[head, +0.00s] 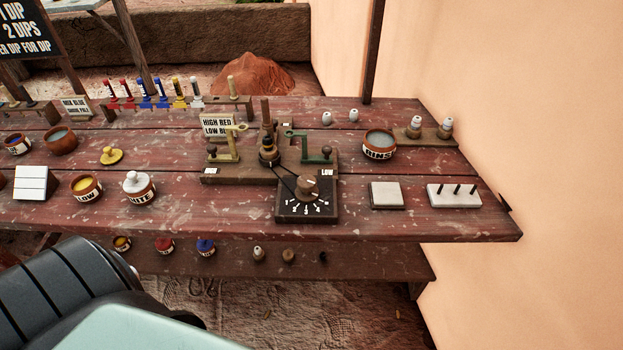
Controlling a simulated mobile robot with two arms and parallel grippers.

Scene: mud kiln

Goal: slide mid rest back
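A wooden device with a flat base (235,174) stands on the red plank table. A brass-coloured bracket (228,148) stands on its left and a green bracket (311,150) on its right. An upright wooden post on a dark round stand (268,150) is between them. A dark box with a round dial (307,191) sits in front, joined by a dark cord. I cannot tell which part is the mid rest. Neither gripper is in view. Dark and pale green parts of my own body fill the bottom left.
A RINSE bowl (379,145) is right of the device, with a pale square block (386,195) in front. A white pegged block (453,195) is near the right end. Behind stands a HIGH RED sign (217,125). Pots (138,188) crowd the left. A wall (540,120) bounds the right.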

